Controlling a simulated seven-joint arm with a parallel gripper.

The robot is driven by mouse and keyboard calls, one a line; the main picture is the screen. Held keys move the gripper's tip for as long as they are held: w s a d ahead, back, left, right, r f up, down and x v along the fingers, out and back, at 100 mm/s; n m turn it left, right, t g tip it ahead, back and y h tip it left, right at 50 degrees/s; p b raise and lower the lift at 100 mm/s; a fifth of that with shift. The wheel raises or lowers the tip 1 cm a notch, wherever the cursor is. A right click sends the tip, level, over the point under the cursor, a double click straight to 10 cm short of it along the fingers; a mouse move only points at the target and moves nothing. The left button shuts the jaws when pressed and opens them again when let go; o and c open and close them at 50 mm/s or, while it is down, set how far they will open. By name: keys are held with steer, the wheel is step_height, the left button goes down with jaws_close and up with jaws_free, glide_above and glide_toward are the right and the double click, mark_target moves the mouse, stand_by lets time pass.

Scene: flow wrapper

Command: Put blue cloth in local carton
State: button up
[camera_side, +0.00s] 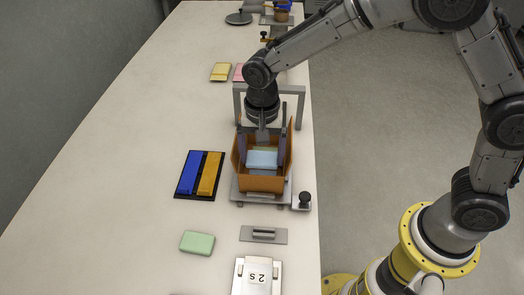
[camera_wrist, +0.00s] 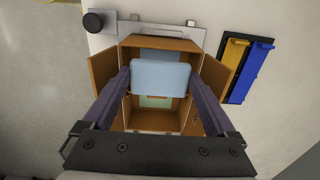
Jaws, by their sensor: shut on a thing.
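The blue cloth (camera_wrist: 160,76) is a flat, pale blue pad, held between the two fingers of my gripper (camera_wrist: 157,84). In the side view the blue cloth (camera_side: 262,159) shows at the mouth of the open carton (camera_side: 262,184), with my gripper (camera_side: 262,146) reaching down from above. The brown carton (camera_wrist: 134,119) has its flaps open around the fingers. Inside it, below the held cloth, a pale blue patch and a pale green patch show. How deep the cloth is in the carton I cannot tell.
The carton stands on a grey metal fixture (camera_side: 245,197) with a black knob (camera_side: 304,199) and a grey frame (camera_side: 301,108) behind. A black tray (camera_side: 177,192) with blue and orange bars lies left. A green pad (camera_side: 197,242) and a metal plate (camera_side: 257,276) lie in front.

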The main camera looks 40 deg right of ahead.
steer(key=shift+f, duration=0.1)
steer(key=o, duration=0.9)
steer(key=shift+o, duration=0.2)
steer(key=c, duration=0.4)
steer(key=shift+r, duration=4.05)
steer(key=shift+d, duration=0.1)
